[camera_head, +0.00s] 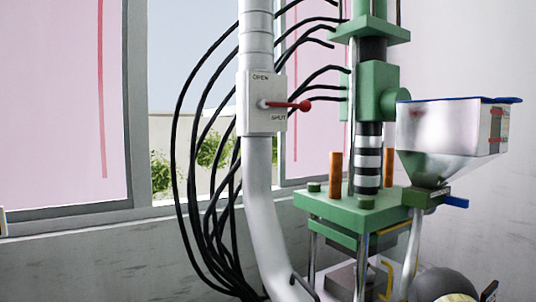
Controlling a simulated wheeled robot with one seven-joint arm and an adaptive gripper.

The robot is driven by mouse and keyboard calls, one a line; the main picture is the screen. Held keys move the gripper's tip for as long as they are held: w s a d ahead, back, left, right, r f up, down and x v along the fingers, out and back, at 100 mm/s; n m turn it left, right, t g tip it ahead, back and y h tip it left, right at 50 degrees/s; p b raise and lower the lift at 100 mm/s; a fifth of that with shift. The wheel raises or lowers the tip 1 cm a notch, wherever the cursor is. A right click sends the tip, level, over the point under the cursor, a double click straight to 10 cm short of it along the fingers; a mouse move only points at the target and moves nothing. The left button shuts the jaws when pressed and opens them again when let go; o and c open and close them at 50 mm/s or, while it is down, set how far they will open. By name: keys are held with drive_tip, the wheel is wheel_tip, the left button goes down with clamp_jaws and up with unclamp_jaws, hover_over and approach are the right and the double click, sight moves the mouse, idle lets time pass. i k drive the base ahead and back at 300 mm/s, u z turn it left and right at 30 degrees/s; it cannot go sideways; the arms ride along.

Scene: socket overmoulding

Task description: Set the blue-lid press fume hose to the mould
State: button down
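The green press (362,215) stands right of centre, with a clear hopper (450,135) whose blue lid (460,99) is shut on top. A white fume hose (259,190) comes down left of the press and curves right towards its foot. A valve box (257,118) on the hose is marked OPEN at the top and SHUT at lower right. Its red lever (290,106) points right, just above the word SHUT. A grey block (345,280), perhaps the mould, sits low under the green plate. The hose's lower end is cut off by the frame. My gripper cannot be made out.
Black cables (182,150) loop between the press and the floor, behind the hose. Two orange posts (335,174) stand on the press plate. A grey rounded shape (440,283) is at the bottom right. Windows (65,110) and a grey wall (90,262) lie behind.

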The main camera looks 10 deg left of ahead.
sight(281, 284)
drive_tip(key=u, duration=0.6)
drive_tip(key=k, duration=1)
drive_tip(key=u, duration=0.05)
drive_tip(key=i, duration=0.35)
